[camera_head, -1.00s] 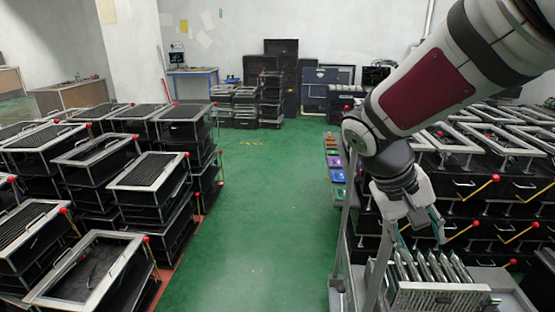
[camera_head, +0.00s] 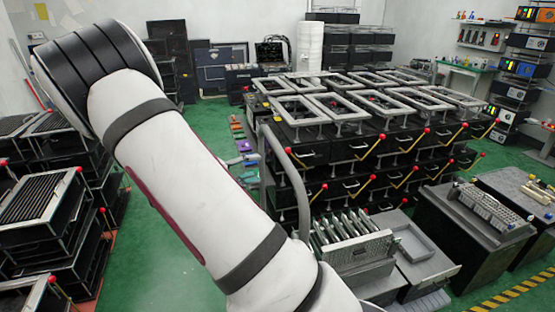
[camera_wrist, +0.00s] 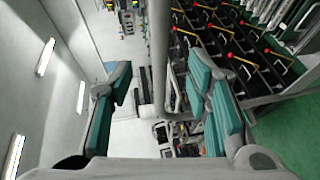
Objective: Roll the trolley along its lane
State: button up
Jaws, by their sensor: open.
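The trolley's grey tubular handle (camera_head: 300,186) stands right of my arm in the head view. Its lower part is hidden behind my arm, and I cannot tell how far the trolley extends. My gripper (camera_wrist: 160,105) shows in the wrist view with its teal-padded fingers wide apart and nothing held between them. A grey bar (camera_wrist: 159,45) runs down the picture between the fingers; I cannot tell whether it is the trolley's handle or how near it is. My gripper is out of sight in the head view, where my arm crosses the middle.
A slotted metal rack (camera_head: 352,248) and a grey tray (camera_head: 418,243) stand at the front right. Black drawer units with red-knobbed levers (camera_head: 385,150) fill the area behind. More black racks (camera_head: 45,205) line the left. Green floor (camera_head: 207,118) shows between the rows.

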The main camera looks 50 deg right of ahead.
aim_at(285, 161)
jog(key=p+x, duration=0.2)
jog(key=x, duration=1.1)
jog(key=shift+s, duration=0.1)
jog(key=shift+c, duration=0.6)
jog(key=shift+a, duration=0.1)
grip_shut()
